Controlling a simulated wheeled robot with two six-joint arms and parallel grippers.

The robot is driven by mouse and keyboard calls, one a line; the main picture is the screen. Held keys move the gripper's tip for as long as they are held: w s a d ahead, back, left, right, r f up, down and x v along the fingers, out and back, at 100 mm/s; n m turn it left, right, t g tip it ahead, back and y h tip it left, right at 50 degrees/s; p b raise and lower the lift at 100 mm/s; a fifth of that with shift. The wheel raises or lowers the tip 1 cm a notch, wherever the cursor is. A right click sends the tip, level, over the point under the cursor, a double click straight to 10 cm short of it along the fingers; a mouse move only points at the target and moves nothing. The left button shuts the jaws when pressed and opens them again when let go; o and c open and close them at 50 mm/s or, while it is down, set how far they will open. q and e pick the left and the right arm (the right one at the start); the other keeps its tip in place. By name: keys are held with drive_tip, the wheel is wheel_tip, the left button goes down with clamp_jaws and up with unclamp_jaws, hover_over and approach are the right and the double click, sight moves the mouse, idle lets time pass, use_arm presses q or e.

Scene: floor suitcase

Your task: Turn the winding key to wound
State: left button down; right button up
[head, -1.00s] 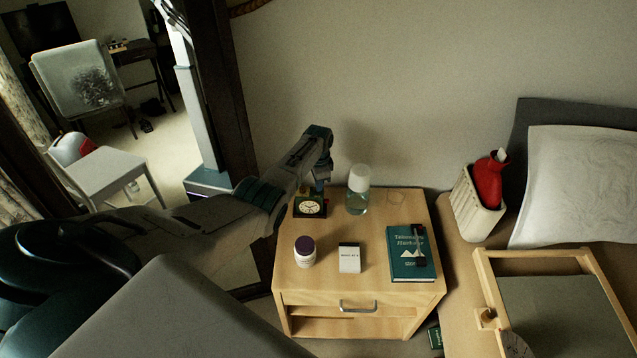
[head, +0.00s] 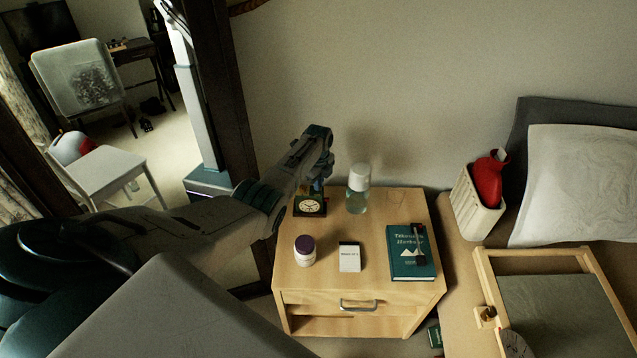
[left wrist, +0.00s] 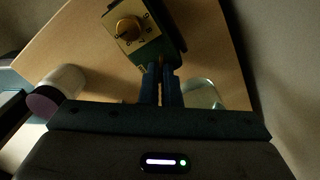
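A small dark clock (head: 310,206) with a pale round dial stands at the back left of the nightstand. In the left wrist view a boxy green body (left wrist: 160,48) has a yellowish panel with a round gold dial or knob (left wrist: 129,29). My left gripper (head: 318,187) reaches down behind the clock. In the left wrist view its fingers (left wrist: 161,84) are nearly together at the body's near edge, with a thin brownish piece, apparently the winding key (left wrist: 162,62), between them. The key is mostly hidden by the fingers. My right gripper is not in view.
On the nightstand (head: 375,285), a clear bottle (head: 357,195) stands close right of the gripper. A purple-lidded jar (head: 305,251), a small white box (head: 349,257) and a teal book (head: 409,255) are in front. The wall is close behind.

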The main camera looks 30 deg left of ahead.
use_arm(q)
drive_tip(key=m, duration=0.4)
drive_tip(key=shift+m, duration=0.3)
drive_tip(key=m, duration=0.4)
drive_tip(key=shift+s+a+m, duration=0.1)
drive_tip(key=shift+s+m, duration=0.05)
drive_tip(key=shift+m, duration=0.25)
drive_tip(key=c, duration=1.6)
unclamp_jaws()
drive_tip(key=shift+c, duration=0.2)
wheel_tip(320, 180, up, 11)
drive_tip(key=shift+b, duration=0.35)
